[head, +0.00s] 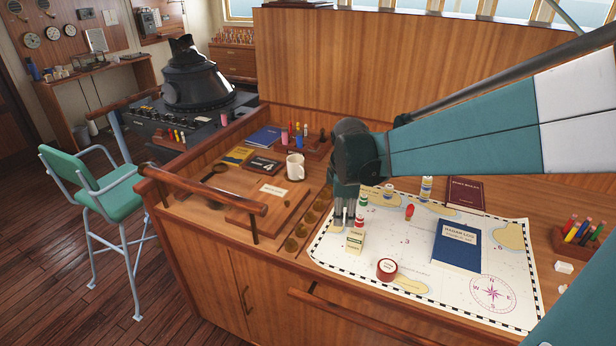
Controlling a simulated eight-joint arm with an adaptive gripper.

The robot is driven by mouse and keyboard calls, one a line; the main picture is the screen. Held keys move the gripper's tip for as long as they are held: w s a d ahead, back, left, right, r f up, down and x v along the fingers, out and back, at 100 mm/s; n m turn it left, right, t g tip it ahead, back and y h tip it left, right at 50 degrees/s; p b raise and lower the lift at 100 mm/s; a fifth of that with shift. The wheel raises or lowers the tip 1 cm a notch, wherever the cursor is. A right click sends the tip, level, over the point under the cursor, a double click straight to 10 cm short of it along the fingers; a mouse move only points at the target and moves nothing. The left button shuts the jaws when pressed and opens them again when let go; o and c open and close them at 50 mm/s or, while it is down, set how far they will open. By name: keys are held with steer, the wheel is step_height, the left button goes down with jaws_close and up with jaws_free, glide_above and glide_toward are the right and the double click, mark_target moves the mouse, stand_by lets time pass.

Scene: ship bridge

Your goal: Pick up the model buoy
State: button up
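A small red object with a rounded top (409,211) stands on the sea chart; it looks most like the model buoy, but it is too small to be sure. My gripper (344,221) points down over the chart's left edge, to the left of the red object and apart from it. Its fingers show as separate grey strips with a narrow gap, and I see nothing held between them.
The chart (440,295) also holds a red tape roll (387,268), a blue logbook (457,245) and small bottles (426,188). A pen rack (578,235) stands right. A white mug (295,167) and wooden rail (205,190) are left. The chart's centre is fairly clear.

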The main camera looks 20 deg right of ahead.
mark_target(360, 217)
steer(key=w+d+f+n+p, duration=0.1)
steer(key=w+d+n+p, duration=0.1)
steer(key=d, duration=0.1)
steer(key=w+d+f+n+g+p, duration=0.1)
steer(key=w+d+f+n+p, duration=0.1)
steer(key=w+d, duration=0.1)
steer(key=w+d+f+n+g+p, duration=0.1)
steer(key=w+d+f+n+p, duration=0.1)
steer(key=d, duration=0.1)
steer(key=shift+w+d, duration=0.3)
steer(key=shift+d, duration=0.05)
steer(key=shift+d+f+g, duration=0.1)
steer(key=shift+f+g, duration=0.05)
steer(key=shift+g, duration=0.15)
steer(key=shift+d+f, duration=0.1)
steer(key=shift+f, duration=0.45)
steer(key=shift+d+f, duration=0.1)
steer(key=shift+f, duration=0.6)
steer(key=shift+f, duration=0.15)
steer(key=shift+d+f, duration=0.15)
steer(key=shift+f, duration=1.1)
steer(key=shift+d+f, duration=0.15)
steer(key=shift+f, duration=1.05)
